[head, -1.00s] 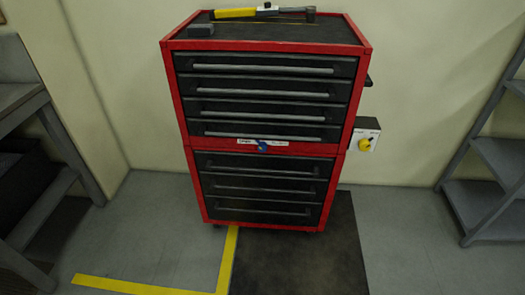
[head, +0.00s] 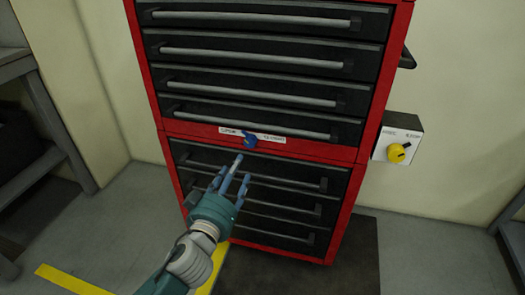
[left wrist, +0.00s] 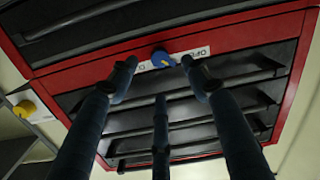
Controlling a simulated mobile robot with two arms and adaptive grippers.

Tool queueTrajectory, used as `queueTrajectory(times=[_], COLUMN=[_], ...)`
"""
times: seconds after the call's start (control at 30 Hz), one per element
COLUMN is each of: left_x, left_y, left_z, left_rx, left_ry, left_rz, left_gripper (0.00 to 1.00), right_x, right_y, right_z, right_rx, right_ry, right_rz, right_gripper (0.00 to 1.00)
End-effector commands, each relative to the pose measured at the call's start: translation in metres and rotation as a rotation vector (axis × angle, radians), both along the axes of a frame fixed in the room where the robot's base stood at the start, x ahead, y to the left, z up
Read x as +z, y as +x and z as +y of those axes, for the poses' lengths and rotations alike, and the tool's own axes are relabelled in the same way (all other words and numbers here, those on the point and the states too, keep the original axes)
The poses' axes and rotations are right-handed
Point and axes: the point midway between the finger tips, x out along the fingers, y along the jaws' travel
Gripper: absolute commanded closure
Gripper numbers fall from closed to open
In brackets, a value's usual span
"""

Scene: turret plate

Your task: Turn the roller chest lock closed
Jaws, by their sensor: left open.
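The roller chest (head: 265,140) is red with dark drawers and fills the middle of the head view. Its lock is a small blue knob (head: 249,140) on the red band between the upper and lower drawers, over a white label strip. My left gripper (head: 236,172) is open and empty, just below and in front of the knob. In the left wrist view the knob (left wrist: 160,59) shows between and beyond the open fingers (left wrist: 159,80), apart from them as far as I can tell. The knob's exact angle is too small to read. My right gripper is not in view.
A grey box with a yellow knob (head: 397,153) is on the wall right of the chest. A black side handle (head: 407,59) sticks out above it. A grey shelf (head: 60,130) stands at the left. Long drawer handles protrude above and below the lock.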

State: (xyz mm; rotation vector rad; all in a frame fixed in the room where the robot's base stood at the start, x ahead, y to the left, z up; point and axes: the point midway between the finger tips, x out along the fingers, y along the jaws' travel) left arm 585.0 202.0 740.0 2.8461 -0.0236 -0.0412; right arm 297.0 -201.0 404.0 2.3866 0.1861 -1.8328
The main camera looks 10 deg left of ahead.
Motion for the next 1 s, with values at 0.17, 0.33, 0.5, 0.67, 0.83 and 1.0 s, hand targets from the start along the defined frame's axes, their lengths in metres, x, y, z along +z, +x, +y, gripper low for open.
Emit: queueTrajectory(times=[0.17, 0.33, 0.5, 0.67, 0.83, 1.0], left_x=[0.014, 0.014, 0.013, 0.012, 0.011, 0.011], left_y=[0.006, 0.031, 0.063, 0.088, 0.102, 0.106], left_z=[-0.002, -0.002, -0.003, -0.004, -0.004, -0.004], left_rx=[-0.002, -0.001, -0.002, -0.002, -0.002, -0.002], left_ry=[-0.018, -0.016, -0.016, -0.017, -0.018, -0.018], left_rz=[-0.031, -0.029, -0.029, -0.026, -0.025, -0.025], left_gripper=[0.52, 0.52, 0.52, 0.52, 0.52, 0.52], right_x=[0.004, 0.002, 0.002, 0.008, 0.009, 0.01], right_y=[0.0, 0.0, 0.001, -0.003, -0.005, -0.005], right_z=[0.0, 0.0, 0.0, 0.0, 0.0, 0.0], right_rx=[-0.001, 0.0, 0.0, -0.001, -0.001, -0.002], right_ry=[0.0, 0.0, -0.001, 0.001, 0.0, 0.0], right_rz=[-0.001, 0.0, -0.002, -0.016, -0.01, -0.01], right_gripper=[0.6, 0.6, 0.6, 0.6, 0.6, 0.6])
